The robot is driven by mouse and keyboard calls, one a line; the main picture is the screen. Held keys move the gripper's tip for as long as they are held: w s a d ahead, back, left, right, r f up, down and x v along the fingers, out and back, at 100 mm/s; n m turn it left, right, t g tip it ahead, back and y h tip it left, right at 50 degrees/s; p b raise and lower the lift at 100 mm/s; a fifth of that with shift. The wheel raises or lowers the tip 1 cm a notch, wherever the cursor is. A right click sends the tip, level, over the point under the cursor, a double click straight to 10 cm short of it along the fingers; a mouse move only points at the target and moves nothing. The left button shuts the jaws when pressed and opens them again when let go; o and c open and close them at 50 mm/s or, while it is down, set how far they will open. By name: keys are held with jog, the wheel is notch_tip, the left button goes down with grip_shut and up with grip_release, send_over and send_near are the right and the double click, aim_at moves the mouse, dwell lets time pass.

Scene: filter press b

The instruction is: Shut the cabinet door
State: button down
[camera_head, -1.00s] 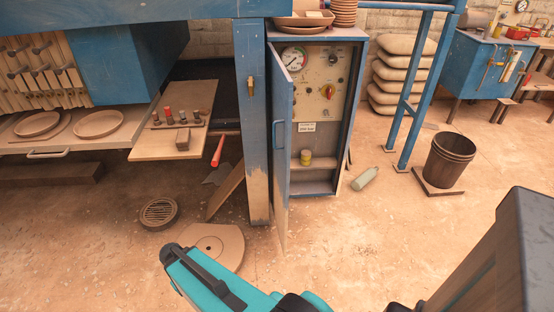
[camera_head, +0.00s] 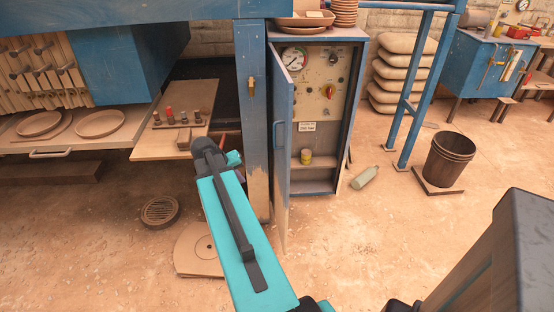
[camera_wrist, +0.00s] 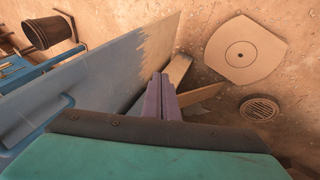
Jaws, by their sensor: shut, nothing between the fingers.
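The blue cabinet (camera_head: 345,120) stands upright in the middle of the head view, its front uncovered. Its door (camera_head: 283,165) stands open at the left side, seen almost edge-on, with a small handle (camera_head: 277,132) on it. My teal arm reaches up to the left of the door and the blue post (camera_head: 258,205). My gripper (camera_wrist: 159,80) shows purple fingers in the wrist view, closed together and empty. A large blue panel with a bare lower end (camera_wrist: 110,80) lies left of the fingers; I cannot tell whether they touch it.
A gauge panel (camera_head: 313,75) and a small yellow jar (camera_head: 306,157) are inside the cabinet. A bottle (camera_head: 365,178) and a bucket (camera_head: 449,160) are to the right. A drain grate (camera_head: 160,212) and a flat plate (camera_head: 198,250) lie at the left. The floor before the cabinet is clear.

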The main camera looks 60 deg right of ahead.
jog(key=s+d+r+m+h, duration=0.1)
jog(key=s+d+r+m, duration=0.1)
jog(key=d+r, duration=0.5)
notch_tip(320, 180, up, 2)
jog(key=shift+s+d+r, duration=0.15)
jog(key=shift+s+d, duration=0.25)
jog(key=shift+s, duration=0.25)
jog(key=p, duration=0.2)
send_near(283, 162)
notch_tip(283, 162, down, 3)
jog(key=w, duration=0.2)
jog(key=shift+s+d, duration=0.45)
jog(key=shift+s, duration=0.25)
jog(key=shift+s+d, duration=0.45)
jog(key=shift+s, duration=0.2)
